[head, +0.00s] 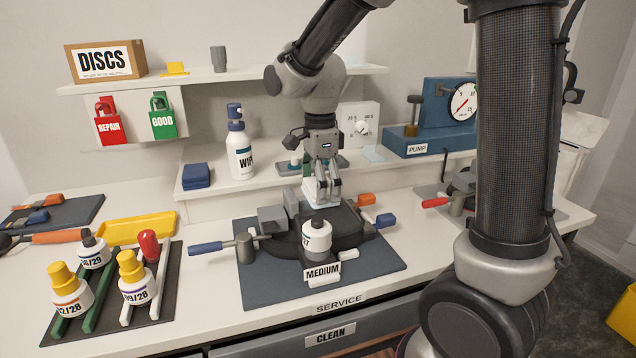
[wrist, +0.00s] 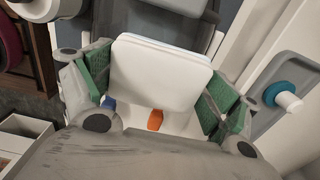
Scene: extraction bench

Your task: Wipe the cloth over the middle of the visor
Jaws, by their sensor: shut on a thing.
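My gripper (head: 325,190) is above the black mask-like piece (head: 350,222) in the middle of the bench. It is shut on a pale folded pad, which I take for the cloth (head: 309,190). In the wrist view the cloth (wrist: 160,72) is white with a thin blue edge and sits between the green finger pads of my gripper (wrist: 157,90). I cannot clearly make out the visor; the gripper and cloth cover the middle of the black piece. I cannot tell whether the cloth touches it. A white canister (head: 317,238) stands at its front, above the MEDIUM label.
Grey clamp blocks and a blue-handled clamp (head: 213,246) flank the black piece on a dark mat (head: 260,288). A wipe bottle (head: 240,158) and a blue folded stack (head: 196,175) stand on the shelf behind.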

